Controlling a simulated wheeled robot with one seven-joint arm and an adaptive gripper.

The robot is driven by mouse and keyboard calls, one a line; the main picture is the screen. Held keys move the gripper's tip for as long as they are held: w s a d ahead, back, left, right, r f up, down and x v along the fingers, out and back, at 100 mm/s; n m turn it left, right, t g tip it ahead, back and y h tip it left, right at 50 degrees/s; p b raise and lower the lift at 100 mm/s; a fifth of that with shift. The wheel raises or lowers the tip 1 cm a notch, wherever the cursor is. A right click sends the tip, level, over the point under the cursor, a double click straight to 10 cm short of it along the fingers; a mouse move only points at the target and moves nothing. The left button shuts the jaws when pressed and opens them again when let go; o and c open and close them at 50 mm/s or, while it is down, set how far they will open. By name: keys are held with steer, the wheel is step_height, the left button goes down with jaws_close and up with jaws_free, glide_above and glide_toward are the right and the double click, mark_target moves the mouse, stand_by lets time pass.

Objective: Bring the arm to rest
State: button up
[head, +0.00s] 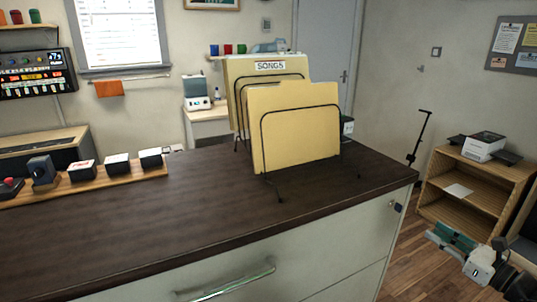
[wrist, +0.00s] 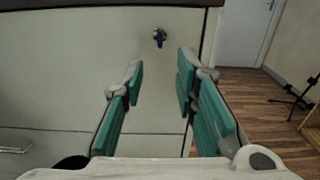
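My gripper (head: 452,238) is at the lower right of the head view, in the air just right of the cabinet's corner. In the wrist view its two green-padded fingers stand apart with nothing between them, so my gripper (wrist: 160,78) is open and empty. They point toward the pale cabinet front, where a small dark blue lock or key (wrist: 159,37) shows between and beyond the fingertips. Part of my arm shows at the lower right corner of the head view; the rest is out of frame.
A dark-topped cabinet (head: 200,225) fills the middle. On it stand a wire rack with yellow folders (head: 290,130), one labelled "SONGS", and a wooden board (head: 110,180) with several small blocks. A low wooden shelf (head: 470,195) stands at right. Floor shows between shelf and cabinet.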

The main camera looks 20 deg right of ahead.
steer(key=w+a+r+n+g+y, duration=0.25)
steer(key=a+r+n+g, duration=0.2)
steer(key=a, duration=0.45)
steer(key=w+a+r+n+g+y, duration=0.25)
steer(key=a+n, duration=0.35)
steer(key=a, duration=0.3)
steer(key=w+a+r+n+g+y, duration=0.2)
steer(key=a+r+n+g+y, duration=0.25)
steer(key=a, duration=0.45)
steer(key=s+a+r+n+g+h, duration=0.2)
steer(key=s+a+n+g+h, duration=0.3)
steer(key=a+n, duration=0.45)
steer(key=s+a+r+n+t+h+p, duration=0.1)
steer(key=s+a+r+n+h, duration=0.4)
steer(key=s+n, duration=0.5)
steer(key=shift+s+a+t+h, duration=0.3)
steer(key=shift+t+h, duration=0.05)
steer(key=shift+t, duration=0.5)
steer(key=shift+r+n, duration=0.1)
steer(key=shift+n, duration=0.15)
